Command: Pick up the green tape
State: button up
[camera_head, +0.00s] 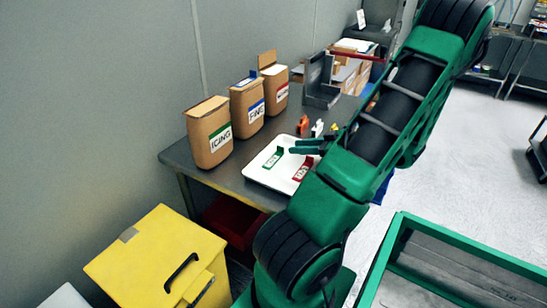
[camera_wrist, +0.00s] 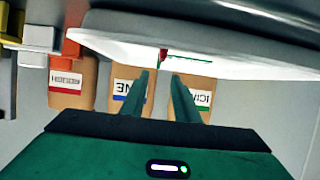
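The green tape (camera_head: 273,158) is a small green-and-white labelled piece with an upright green end. It sits in the left part of the white tray (camera_head: 253,175) on the table. A similar red-labelled piece (camera_head: 302,171) sits to its right in the tray. My gripper (camera_head: 293,146) reaches in from the right, above the tray's back part near the green tape; contact cannot be told. In the wrist view, my gripper (camera_wrist: 161,73) has its two fingers apart with nothing held between them. The tray's white edge (camera_wrist: 240,55) and small red and green bits show beyond the fingertips.
Boxes labelled ICING (camera_head: 209,135), FINE (camera_head: 247,108) and a red-labelled one (camera_head: 274,85) stand along the wall. Small orange (camera_head: 303,125) and white pieces stand behind the tray. A grey metal stand (camera_head: 320,85) is farther back. A yellow bin (camera_head: 150,255) is in front.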

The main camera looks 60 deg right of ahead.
aim_at(287, 155)
jog(key=x, duration=0.2)
jog(key=f+x, duration=0.1)
jog(key=x, duration=0.2)
jog(key=shift+s+d, duration=0.1)
jog(key=shift+d, duration=0.1)
jog(key=shift+w+f, duration=0.2)
jog(key=shift+w, duration=0.25)
grip_shut()
